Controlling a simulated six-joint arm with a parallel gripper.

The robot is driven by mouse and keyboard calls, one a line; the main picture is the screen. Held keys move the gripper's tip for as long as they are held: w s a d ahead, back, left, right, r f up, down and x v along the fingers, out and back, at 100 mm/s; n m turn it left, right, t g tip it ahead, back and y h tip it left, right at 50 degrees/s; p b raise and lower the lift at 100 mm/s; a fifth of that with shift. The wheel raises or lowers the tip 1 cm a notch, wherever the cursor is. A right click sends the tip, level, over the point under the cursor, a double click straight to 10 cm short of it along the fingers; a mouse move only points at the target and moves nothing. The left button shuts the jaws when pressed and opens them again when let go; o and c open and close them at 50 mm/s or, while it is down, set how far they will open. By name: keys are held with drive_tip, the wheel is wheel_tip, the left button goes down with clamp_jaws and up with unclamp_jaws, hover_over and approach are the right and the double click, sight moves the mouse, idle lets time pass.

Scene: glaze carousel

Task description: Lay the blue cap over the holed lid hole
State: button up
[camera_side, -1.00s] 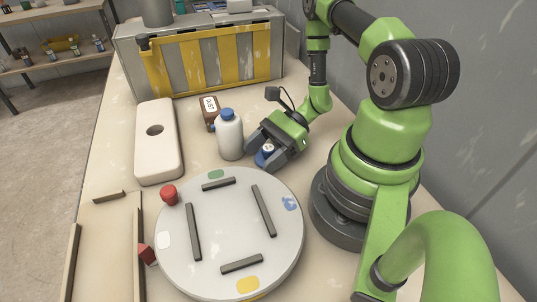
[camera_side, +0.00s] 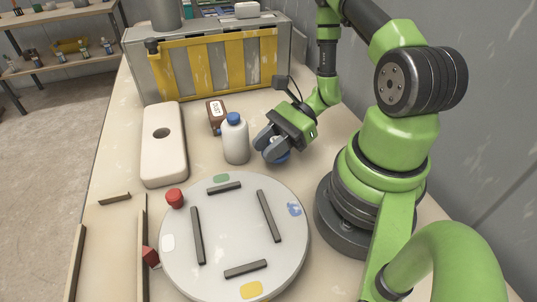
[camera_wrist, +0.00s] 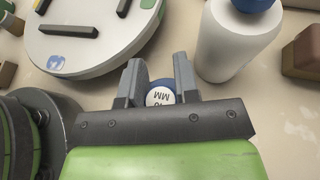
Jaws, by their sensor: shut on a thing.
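The holed lid (camera_side: 165,162) is a pale, rounded slab at the left of the table, with a dark round hole (camera_side: 161,133) toward its far end. My gripper (camera_side: 268,150) is right of the white bottle, well to the right of the lid. It is shut on the blue cap (camera_side: 284,157), mostly hidden by the fingers in the side view. In the wrist view, the cap (camera_wrist: 152,86) sits between the two grey fingers of my gripper (camera_wrist: 160,78), its white lettered label facing the camera.
A round turntable (camera_side: 235,235) with dark bars is in front. A red knob (camera_side: 175,198) is at its left edge.

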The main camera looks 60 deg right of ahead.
wheel_tip(320, 180, up, 7)
drive_tip(key=shift+r, duration=0.15)
wheel_tip(320, 180, up, 9)
drive_tip(key=shift+m+t, duration=0.4)
drive_tip(key=shift+t, duration=0.1)
drive_tip(key=w, duration=0.2)
drive_tip(key=w+d+f, duration=0.1)
drive_tip(key=w, duration=0.1)
drive_tip(key=w+f, duration=0.1)
drive_tip(key=w, duration=0.1)
drive_tip(key=shift+w+d+f, duration=0.1)
drive_tip(key=shift+w+d, duration=0.1)
drive_tip(key=shift+w, duration=0.05)
drive_tip(key=w+a+r+m+t+h, duration=0.15)
drive_tip(key=w+a, duration=0.25)
drive_tip(key=w, duration=0.7)
drive_tip(key=w+a+m+t+h, duration=0.2)
drive_tip(key=w+a, duration=0.1)
drive_tip(key=w, duration=0.7)
drive_tip(key=shift+f, duration=7.35)
drive_tip(key=shift+f, duration=0.25)
